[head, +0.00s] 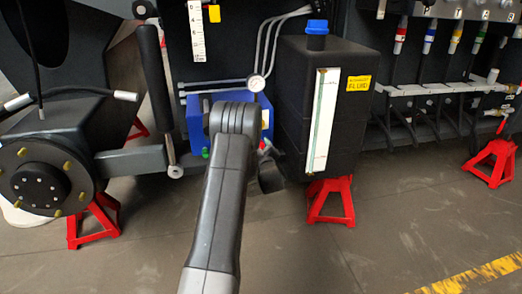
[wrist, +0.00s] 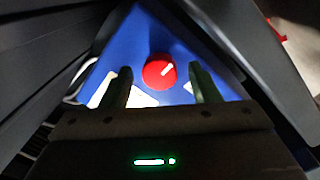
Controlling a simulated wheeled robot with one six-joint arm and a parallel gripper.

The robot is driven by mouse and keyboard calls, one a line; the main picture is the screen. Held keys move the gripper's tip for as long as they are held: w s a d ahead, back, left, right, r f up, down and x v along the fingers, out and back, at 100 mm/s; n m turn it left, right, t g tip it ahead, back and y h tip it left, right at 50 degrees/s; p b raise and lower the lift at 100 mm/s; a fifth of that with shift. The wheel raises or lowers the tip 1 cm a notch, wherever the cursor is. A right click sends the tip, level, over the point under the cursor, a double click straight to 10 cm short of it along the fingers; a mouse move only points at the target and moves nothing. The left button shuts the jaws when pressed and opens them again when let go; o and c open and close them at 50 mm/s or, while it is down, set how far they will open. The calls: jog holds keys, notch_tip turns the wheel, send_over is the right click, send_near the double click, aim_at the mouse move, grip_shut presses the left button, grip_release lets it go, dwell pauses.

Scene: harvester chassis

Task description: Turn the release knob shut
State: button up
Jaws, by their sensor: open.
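The release knob (wrist: 159,71) is a round red knob with a white pointer line, seen in the wrist view on the face of a blue block (wrist: 130,42). The pointer is slanted toward the upper right. My gripper (wrist: 160,80) is open, with one dark finger on each side of the knob in the picture. I cannot tell how far the fingertips are from it. In the head view the blue block (head: 195,122) stands behind my arm, which hides most of it. A small red part shows at my arm's right edge, too small to identify.
A black fluid tank (head: 290,110) with a blue cap stands close to the right of the blue block. A wheel hub (head: 45,180) and a grey link bar (head: 130,160) are to the left. Red jack stands (head: 330,200) stand on the floor. Open floor lies in front.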

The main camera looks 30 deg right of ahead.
jog(key=c, duration=1)
